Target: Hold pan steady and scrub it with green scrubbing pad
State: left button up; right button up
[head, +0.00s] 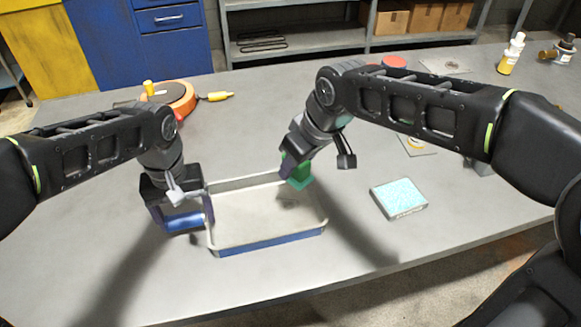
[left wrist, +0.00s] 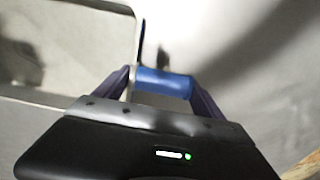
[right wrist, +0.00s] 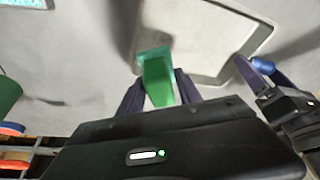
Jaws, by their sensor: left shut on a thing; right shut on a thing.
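The pan (head: 265,215) is a rectangular tray with a pale inside and blue outer walls, flat on the grey table. Its blue handle (head: 183,221) sticks out at the left. My left gripper (head: 205,212) is shut on this handle, which also shows between the fingers in the left wrist view (left wrist: 163,83). The green scrubbing pad (head: 298,172) is at the pan's far right corner. My right gripper (head: 292,160) is shut on it from above. In the right wrist view the pad (right wrist: 158,80) sits between the fingers near the pan's rim; contact with the pan is unclear.
A box with a light blue speckled top (head: 399,198) lies right of the pan. An orange round tape reel (head: 172,95) and a yellow-tipped tool (head: 219,96) lie at the back left. Bottles (head: 511,54) stand at the back right. The front table is clear.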

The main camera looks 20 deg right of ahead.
jog(key=shift+w+m, duration=0.1)
jog(key=shift+m, duration=0.5)
jog(key=shift+f, duration=3.6)
jog(key=shift+a+f, duration=0.45)
jog(key=shift+a, duration=0.15)
grip_shut()
jog(key=shift+a+h, duration=0.3)
jog(key=shift+a, duration=0.85)
jog(key=shift+d, duration=1.8)
jog(key=shift+r, duration=4.1)
pick_arm(q)
jog(key=o, duration=1.9)
